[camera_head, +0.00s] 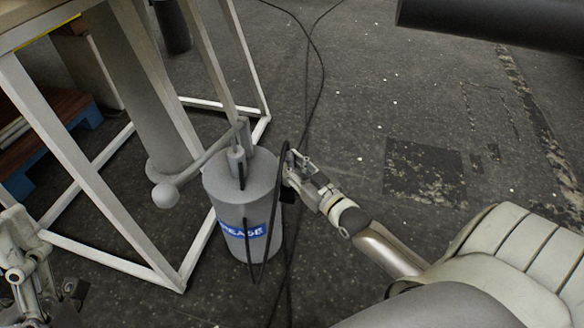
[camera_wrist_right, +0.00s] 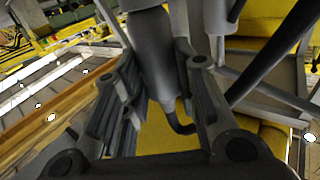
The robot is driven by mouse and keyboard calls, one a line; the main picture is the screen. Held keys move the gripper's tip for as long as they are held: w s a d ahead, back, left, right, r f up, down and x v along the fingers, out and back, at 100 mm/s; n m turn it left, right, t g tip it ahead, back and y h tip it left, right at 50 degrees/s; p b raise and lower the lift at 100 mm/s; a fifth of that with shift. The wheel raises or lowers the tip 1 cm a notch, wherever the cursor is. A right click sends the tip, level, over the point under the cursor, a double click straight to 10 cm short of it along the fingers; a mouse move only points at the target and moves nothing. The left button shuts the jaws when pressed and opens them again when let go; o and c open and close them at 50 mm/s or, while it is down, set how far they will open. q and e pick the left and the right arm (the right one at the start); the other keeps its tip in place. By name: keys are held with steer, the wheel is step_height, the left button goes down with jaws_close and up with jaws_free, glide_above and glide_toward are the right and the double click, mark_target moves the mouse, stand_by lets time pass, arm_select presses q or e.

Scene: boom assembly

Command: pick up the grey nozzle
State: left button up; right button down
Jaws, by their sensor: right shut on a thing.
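The grey nozzle (camera_wrist_right: 153,70) shows in the right wrist view as a grey cylinder between the two fingers, with a bent dark piece at its lower end. My right gripper (camera_head: 291,172) is shut on it, at the right side of the grey grease drum (camera_head: 241,187). In the head view the nozzle is too small and covered to make out clearly. A thin black hose (camera_head: 276,205) loops down the drum's side beside the gripper. My left gripper (camera_head: 42,290) is at the lower left, partly cut off, and its jaw opening is unclear.
The drum has a blue label and a lever (camera_head: 205,152) with a ball end on top. A white metal frame (camera_head: 75,165) stands close on its left. Black cables (camera_head: 318,62) lie on the dark floor. The floor to the right is mostly clear.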

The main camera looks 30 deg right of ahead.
mark_target(292, 156)
step_height(292, 156, up, 4)
steer(key=shift+f+p, duration=0.2)
steer(key=shift+p, duration=0.6)
arm_select(q)
steer(key=w+f+g+y, duration=0.1)
steer(key=w+f+g, duration=0.4)
steer(key=w, duration=0.1)
steer(key=shift+w+d+f+y, duration=0.25)
steer(key=shift+d+f+y, duration=0.05)
steer(key=shift+d+y, duration=0.15)
arm_select(e)
steer(key=shift+r, duration=0.25)
